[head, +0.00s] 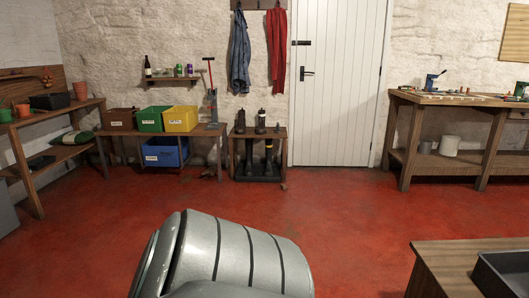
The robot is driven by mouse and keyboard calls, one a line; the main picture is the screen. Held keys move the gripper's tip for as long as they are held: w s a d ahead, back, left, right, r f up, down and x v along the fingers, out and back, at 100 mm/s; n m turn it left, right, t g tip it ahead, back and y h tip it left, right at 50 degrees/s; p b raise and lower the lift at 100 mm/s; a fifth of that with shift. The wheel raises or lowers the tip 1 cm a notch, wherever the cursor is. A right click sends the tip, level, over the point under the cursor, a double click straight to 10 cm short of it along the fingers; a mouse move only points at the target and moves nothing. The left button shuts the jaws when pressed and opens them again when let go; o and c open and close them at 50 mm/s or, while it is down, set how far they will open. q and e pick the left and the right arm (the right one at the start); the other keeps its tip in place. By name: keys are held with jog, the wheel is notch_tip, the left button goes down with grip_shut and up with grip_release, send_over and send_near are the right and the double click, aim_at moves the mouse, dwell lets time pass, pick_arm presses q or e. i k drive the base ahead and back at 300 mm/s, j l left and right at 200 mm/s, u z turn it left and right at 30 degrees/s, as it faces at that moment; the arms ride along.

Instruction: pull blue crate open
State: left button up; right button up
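The blue crate (165,152) is across the room against the back wall. It sits under a low wooden bench (208,130), below the green and yellow crates. A white label shows on its front. Its back part is hidden in the shade under the bench. Neither of my grippers is in view. A large grey rounded part of my own body fills the bottom middle of the head view, far from the crate.
Brown (121,119), green (150,119) and yellow (181,119) crates stand on the bench. A small rack (283,142) stands right of it. A workbench (470,112) is at right, a table with a dark tray (504,272) at front right. Red floor (340,215) between is clear.

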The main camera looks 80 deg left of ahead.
aim_at(166, 151)
jog(key=u, duration=3.35)
jog(key=i+l, duration=0.1)
jog(key=i, duration=1.75)
jog(key=i+l, duration=0.1)
jog(key=i, duration=1.75)
